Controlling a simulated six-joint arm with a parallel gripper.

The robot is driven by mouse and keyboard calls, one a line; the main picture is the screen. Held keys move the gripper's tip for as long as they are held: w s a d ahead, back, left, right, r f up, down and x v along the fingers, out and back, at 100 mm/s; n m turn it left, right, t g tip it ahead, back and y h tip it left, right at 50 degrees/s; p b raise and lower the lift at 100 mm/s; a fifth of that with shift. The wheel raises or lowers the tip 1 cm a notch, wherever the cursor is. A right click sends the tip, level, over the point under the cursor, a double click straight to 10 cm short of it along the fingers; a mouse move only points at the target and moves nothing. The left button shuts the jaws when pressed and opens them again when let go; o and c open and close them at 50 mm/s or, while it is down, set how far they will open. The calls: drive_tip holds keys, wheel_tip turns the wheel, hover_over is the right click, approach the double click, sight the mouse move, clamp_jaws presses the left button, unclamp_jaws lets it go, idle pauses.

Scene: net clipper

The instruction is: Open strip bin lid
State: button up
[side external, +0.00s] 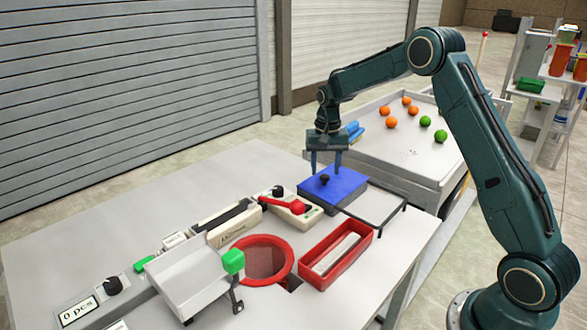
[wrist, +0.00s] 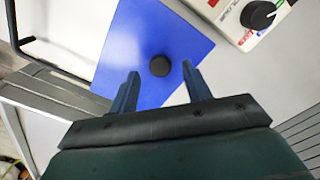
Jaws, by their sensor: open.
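The strip bin has a flat blue lid (side external: 338,188) with a small black knob (side external: 324,180) on top. The lid lies on the grey bin body, whose inside is hidden. In the wrist view the blue lid (wrist: 150,30) fills the middle, with the round black knob (wrist: 159,66) on it. My gripper (side external: 325,172) is above the lid, pointing down, with its fingers apart. In the wrist view my gripper (wrist: 160,80) is open, and the knob appears between and slightly beyond the two fingertips. Nothing is held, and I cannot tell the exact height of the fingertips over the lid.
A black wire frame (side external: 385,208) extends right of the bin. A red tray (side external: 318,272) holds a white strip in front. A red-handled device (side external: 292,207) and a red-rimmed hole (side external: 262,243) are left. A cart (side external: 415,165) with orange and green balls stands behind.

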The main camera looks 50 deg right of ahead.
drive_tip(key=shift+f, duration=0.95)
clamp_jaws()
drive_tip(key=shift+s+r, duration=0.1)
drive_tip(key=shift+s, duration=6.6)
unclamp_jaws()
wheel_tip(320, 180, up, 14)
